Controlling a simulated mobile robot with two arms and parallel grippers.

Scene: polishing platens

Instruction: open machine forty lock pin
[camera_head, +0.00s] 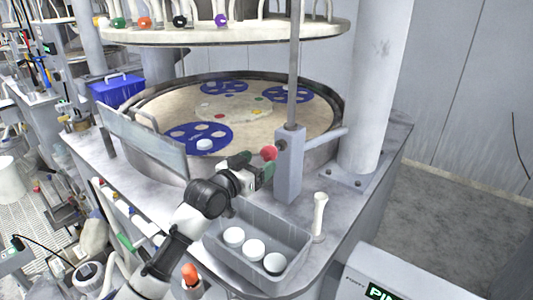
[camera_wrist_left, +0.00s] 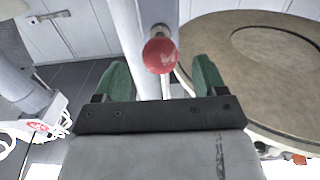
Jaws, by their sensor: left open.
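The lock pin shows as a red ball knob (camera_head: 269,153) on the side of a grey block (camera_head: 289,165) at the front of the round platen (camera_head: 290,135). My left gripper (camera_head: 256,166) is open, with its green fingers close to the knob. In the left wrist view the red knob (camera_wrist_left: 160,55) appears in line with the gap between the two green fingers (camera_wrist_left: 162,80), seemingly just beyond the tips. Nothing is held. Whether a finger touches the knob cannot be told. The pin's shaft is mostly hidden. My right gripper is not in view.
A vertical rod (camera_head: 295,70) rises from the block. A grey tray (camera_head: 225,245) with white pucks and a white upright handle (camera_head: 319,215) stand in front. A clear guard plate (camera_head: 140,140) and blue box (camera_head: 118,92) are at left. A thick column (camera_head: 372,100) stands at right.

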